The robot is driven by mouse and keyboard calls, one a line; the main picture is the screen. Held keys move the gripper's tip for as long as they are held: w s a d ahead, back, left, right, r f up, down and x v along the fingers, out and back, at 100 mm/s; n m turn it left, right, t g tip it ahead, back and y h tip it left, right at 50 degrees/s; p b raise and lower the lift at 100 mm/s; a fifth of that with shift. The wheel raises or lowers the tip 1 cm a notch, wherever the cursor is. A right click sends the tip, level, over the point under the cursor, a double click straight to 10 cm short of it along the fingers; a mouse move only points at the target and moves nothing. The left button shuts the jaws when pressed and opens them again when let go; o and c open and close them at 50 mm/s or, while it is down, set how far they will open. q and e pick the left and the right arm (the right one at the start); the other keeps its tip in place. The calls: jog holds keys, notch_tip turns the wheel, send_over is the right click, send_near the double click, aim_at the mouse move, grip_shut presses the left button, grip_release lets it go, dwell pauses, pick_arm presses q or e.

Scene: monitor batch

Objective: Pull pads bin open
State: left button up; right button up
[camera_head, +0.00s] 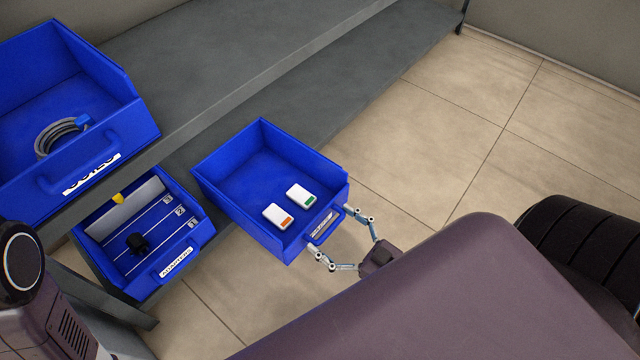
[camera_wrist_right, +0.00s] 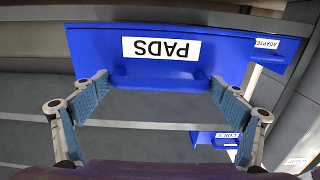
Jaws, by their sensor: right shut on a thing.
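The blue pads bin (camera_head: 232,172) is on the lower shelf, and much of it juts out past the shelf's front edge over the floor. Two small white boxes, one with an orange end (camera_head: 278,216) and one with a green end (camera_head: 301,195), lie inside. Its PADS label (camera_wrist_right: 160,48) shows upside down in the right wrist view, beside the handle (camera_wrist_right: 160,79). My right gripper (camera_head: 329,229) is shut on this handle, with a finger at each end; it also shows in the right wrist view (camera_wrist_right: 160,84). My left gripper is not in view.
A blue adapters bin (camera_head: 196,238) with a black adapter (camera_head: 137,243) stands left of the pads bin. A larger blue bin with a coiled cable (camera_head: 60,135) sits on the upper shelf (camera_head: 215,60). Tiled floor (camera_head: 440,140) to the right is clear.

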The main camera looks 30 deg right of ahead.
jog(key=shift+s+d, duration=0.1)
jog(key=shift+s, duration=0.15)
jog(key=o, duration=1.5)
jog(key=v, duration=1.2)
